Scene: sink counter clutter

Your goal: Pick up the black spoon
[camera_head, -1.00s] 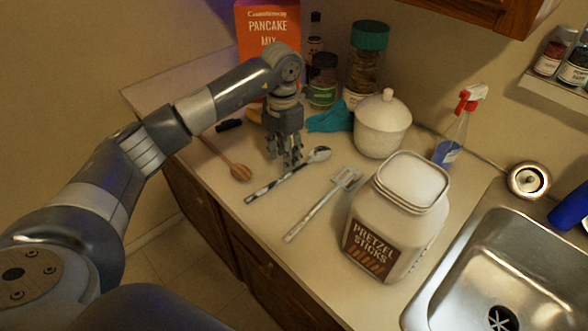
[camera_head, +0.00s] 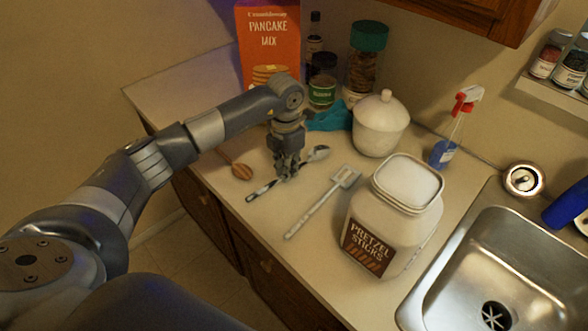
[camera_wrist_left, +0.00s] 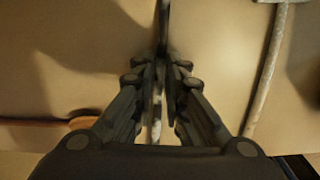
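The black spoon (camera_head: 262,190) lies on the counter, its dark handle mottled with light patches and its bowl towards the back right. My left gripper (camera_head: 286,176) points down over the middle of its handle and hides that part. In the left wrist view, the fingers (camera_wrist_left: 163,85) are drawn close together with the spoon (camera_wrist_left: 157,118) running between them. The gripper looks shut on the spoon, at counter height. My right gripper is not in view.
A wooden spoon (camera_head: 241,171) lies left of the black spoon and a pale slotted turner (camera_head: 322,203) lies to its right. A pretzel jar (camera_head: 393,216), white lidded pot (camera_head: 380,124) and pancake mix box (camera_head: 268,45) stand nearby. The sink (camera_head: 478,270) is at the right.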

